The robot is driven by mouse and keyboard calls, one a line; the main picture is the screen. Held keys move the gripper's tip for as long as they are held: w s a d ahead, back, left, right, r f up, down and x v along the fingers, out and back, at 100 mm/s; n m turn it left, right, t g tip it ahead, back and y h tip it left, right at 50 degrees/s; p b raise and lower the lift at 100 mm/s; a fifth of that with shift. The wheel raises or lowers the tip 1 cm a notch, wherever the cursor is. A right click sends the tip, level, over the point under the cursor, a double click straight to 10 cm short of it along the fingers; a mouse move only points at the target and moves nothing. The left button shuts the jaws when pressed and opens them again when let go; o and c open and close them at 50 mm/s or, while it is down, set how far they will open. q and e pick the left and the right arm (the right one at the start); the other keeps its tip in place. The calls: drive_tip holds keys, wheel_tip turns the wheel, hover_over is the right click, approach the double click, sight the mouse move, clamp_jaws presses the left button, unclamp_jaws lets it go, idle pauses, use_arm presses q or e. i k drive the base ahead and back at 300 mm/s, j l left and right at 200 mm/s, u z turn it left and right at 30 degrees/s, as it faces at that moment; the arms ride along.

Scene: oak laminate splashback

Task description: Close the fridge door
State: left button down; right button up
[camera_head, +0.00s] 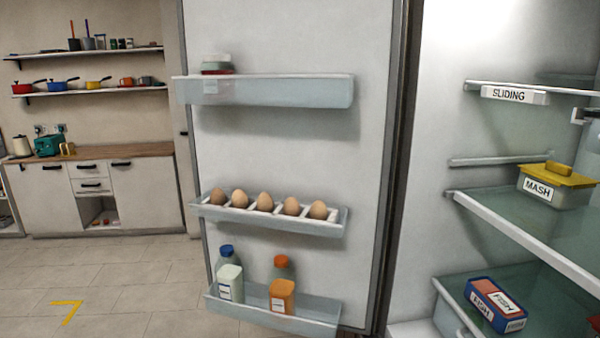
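The fridge door (295,150) stands wide open in the middle of the view, with its inner side facing me. Its hinge side is at the right, next to the fridge interior (440,110). The door carries a top bin (265,92) with a jar in it, an egg rack (270,222) with several brown eggs, and a bottom bin (275,310) with bottles and cartons. The outer face and handle of the door are hidden. Neither of my grippers shows in this view.
Inside the fridge are glass shelves, a yellow-lidded box (553,188) marked MASH and a blue and red box (495,306) marked FISH. A kitchen counter (100,155) stands at the back left.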

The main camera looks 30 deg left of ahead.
sight(314, 114)
drive_tip(key=i+j+z, duration=0.1)
drive_tip(key=j+z, duration=0.3)
drive_tip(key=j, duration=0.5)
drive_tip(key=j+z, duration=0.35)
drive_tip(key=j, duration=0.5)
drive_tip(key=k+j+z, duration=0.1)
drive_tip(key=j+z, duration=0.3)
drive_tip(key=j, duration=0.5)
drive_tip(key=j+z, duration=0.2)
drive_tip(key=j, duration=0.2)
drive_tip(key=j+z, duration=0.15)
drive_tip(key=j, duration=0.3)
drive_tip(key=k+j+z, duration=0.2)
drive_tip(key=j, duration=0.2)
drive_tip(key=j+z, duration=0.2)
drive_tip(key=j, duration=0.25)
drive_tip(key=j+z, duration=0.15)
drive_tip(key=j, duration=0.2)
drive_tip(key=k+j+z, duration=0.2)
drive_tip(key=j, duration=0.2)
drive_tip(key=j+z, duration=0.2)
drive_tip(key=j, duration=0.2)
drive_tip(key=k+j+z, duration=0.15)
drive_tip(key=j, duration=0.25)
